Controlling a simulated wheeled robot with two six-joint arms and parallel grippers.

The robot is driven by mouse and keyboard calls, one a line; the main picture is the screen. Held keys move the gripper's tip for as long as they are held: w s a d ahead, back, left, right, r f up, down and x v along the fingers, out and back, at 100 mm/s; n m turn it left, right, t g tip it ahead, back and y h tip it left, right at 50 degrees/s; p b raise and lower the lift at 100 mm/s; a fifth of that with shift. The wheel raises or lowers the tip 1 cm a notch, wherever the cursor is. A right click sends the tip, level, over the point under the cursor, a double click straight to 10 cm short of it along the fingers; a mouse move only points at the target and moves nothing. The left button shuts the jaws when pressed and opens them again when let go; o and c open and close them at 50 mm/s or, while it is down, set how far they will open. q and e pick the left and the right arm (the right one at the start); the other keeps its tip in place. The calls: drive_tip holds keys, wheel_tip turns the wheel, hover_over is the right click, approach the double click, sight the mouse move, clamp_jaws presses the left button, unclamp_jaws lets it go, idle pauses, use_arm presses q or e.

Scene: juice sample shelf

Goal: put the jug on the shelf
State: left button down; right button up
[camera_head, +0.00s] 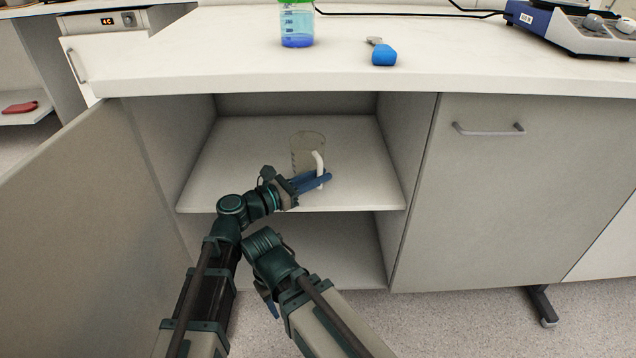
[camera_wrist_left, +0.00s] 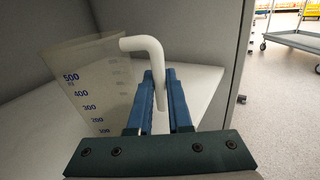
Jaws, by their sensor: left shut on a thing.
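The jug (camera_head: 304,150) is clear, with a white handle and a graduated scale. It is inside the open cupboard, over the upper shelf (camera_head: 235,165); I cannot tell whether its base touches the board. My left gripper (camera_head: 324,180) reaches in from the front and is shut on the jug's handle. In the left wrist view the blue fingers (camera_wrist_left: 163,100) flank the white handle, with the jug (camera_wrist_left: 95,85) to their left. My right gripper (camera_head: 268,303) is low in front of the cupboard, mostly hidden by its own arm; its jaws cannot be made out.
The cupboard door (camera_head: 85,220) stands open at the left. The countertop (camera_head: 220,50) overhangs the shelf and holds a bottle with blue liquid (camera_head: 297,28), a blue-handled object (camera_head: 383,54) and a device (camera_head: 575,28). The upper shelf is otherwise bare.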

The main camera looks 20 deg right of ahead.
use_arm(q)
drive_tip(key=shift+r, duration=0.1)
drive_tip(key=c, duration=0.8)
unclamp_jaws()
drive_tip(key=shift+c, duration=0.2)
drive_tip(key=shift+r, duration=0.1)
drive_tip(key=v, duration=1.2)
